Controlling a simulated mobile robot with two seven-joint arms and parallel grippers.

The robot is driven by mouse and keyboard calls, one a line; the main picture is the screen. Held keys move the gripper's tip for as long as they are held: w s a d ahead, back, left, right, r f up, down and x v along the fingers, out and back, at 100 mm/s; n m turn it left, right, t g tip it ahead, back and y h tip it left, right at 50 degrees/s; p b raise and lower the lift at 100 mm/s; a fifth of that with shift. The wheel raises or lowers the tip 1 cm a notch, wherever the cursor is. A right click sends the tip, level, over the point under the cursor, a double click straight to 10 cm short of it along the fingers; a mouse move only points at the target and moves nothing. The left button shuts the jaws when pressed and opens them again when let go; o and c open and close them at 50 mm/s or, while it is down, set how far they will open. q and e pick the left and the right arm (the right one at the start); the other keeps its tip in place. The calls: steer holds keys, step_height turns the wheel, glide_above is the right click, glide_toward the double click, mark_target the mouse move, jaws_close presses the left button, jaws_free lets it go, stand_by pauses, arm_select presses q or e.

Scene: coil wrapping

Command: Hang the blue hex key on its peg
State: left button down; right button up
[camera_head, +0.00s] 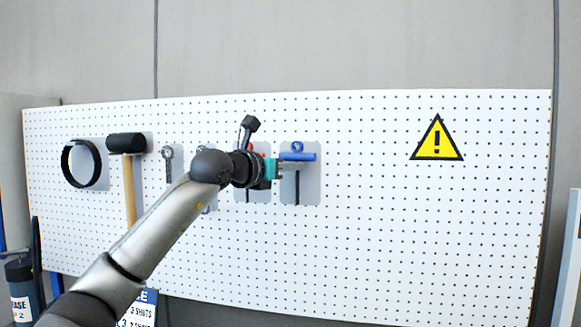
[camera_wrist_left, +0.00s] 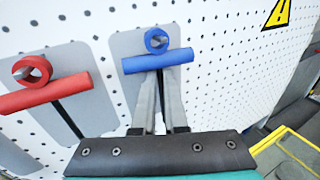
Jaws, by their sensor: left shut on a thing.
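The blue hex key (camera_head: 298,157) has a blue T-handle with a blue ring above it and a thin black shaft below. It is upright in front of a grey backing plate (camera_head: 313,185) on the white pegboard. In the left wrist view the blue hex key (camera_wrist_left: 158,61) shows its ring near the plate's top; I cannot tell whether the ring is around the peg. My left gripper (camera_head: 292,167) is shut on the black shaft just below the handle; its two fingers (camera_wrist_left: 160,98) flank the shaft in the wrist view. My right gripper is not in view.
A red hex key (camera_wrist_left: 45,93) hangs just left, partly hidden by my arm in the head view. Further left are a wrench (camera_head: 168,163), a mallet (camera_head: 127,143) and a black ring (camera_head: 68,165). The pegboard (camera_head: 370,230) is clear to the right, below a warning sign (camera_head: 437,141).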

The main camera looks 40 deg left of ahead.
arm_select(q)
steer(key=shift+f, duration=0.15)
steer(key=c, duration=0.9)
jaws_free()
steer(key=shift+s+d+r+b, duration=0.2)
steer(key=shift+s+b, duration=1.6)
steer(key=shift+s, duration=0.75)
steer(key=shift+s+d+r+b, duration=0.1)
steer(key=shift+s+d+b, duration=0.15)
steer(key=shift+s+b, duration=1.9)
steer(key=shift+s+d+r+b, duration=0.2)
steer(key=shift+s+b, duration=1.2)
steer(key=shift+s, duration=1.5)
